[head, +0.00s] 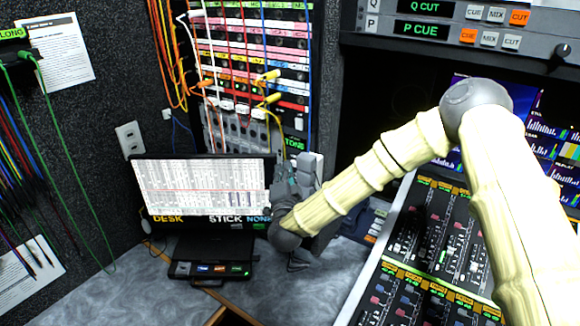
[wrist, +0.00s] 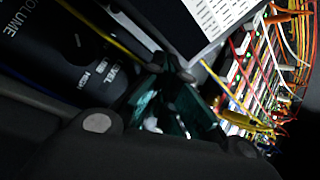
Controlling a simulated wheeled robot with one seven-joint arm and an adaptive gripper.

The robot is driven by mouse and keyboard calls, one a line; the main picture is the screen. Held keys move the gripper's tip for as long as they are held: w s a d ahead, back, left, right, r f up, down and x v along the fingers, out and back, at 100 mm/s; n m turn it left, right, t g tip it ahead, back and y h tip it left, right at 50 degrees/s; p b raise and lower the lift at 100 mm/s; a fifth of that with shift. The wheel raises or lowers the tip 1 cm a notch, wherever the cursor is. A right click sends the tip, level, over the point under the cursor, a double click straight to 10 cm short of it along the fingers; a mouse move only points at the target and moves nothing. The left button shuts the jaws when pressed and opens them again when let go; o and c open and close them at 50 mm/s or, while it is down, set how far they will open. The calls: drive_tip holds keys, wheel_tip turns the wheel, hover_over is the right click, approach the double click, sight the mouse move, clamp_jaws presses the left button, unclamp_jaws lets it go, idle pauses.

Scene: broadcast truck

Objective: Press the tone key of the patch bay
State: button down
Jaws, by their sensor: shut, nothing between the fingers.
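The patch bay (head: 255,75) is a tall rack of coloured rows with many cables plugged in, at the back in the head view. It also shows at the right of the wrist view (wrist: 250,85), tilted. A green-lettered TONE label (head: 293,143) sits at its lower right. The key itself I cannot make out clearly; my gripper and cables are close to that area. My gripper (head: 284,178) is shut and empty, just below the label, in front of the screen's right edge. In the wrist view its dark teal fingers (wrist: 175,75) are close together. I cannot tell whether they touch anything.
A screen (head: 200,188) marked DESK, STICK, NONE stands left of my gripper, with a small black button box (head: 210,270) before it. A mixing desk (head: 430,240) fills the right. Loose cables hang in front of the patch bay. A dark VOLUME panel (wrist: 50,45) is near the wrist.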

drive_tip(key=shift+d+f, duration=0.25)
drive_tip(key=shift+d, duration=0.1)
drive_tip(key=shift+s+a+f, duration=0.1)
drive_tip(key=shift+s, duration=0.1)
drive_tip(key=s+a, duration=0.3)
drive_tip(key=s, duration=0.1)
drive_tip(key=shift+s+a+r+b, duration=0.25)
drive_tip(key=shift+s+a+b, duration=0.05)
drive_tip(key=shift+s+b, duration=0.1)
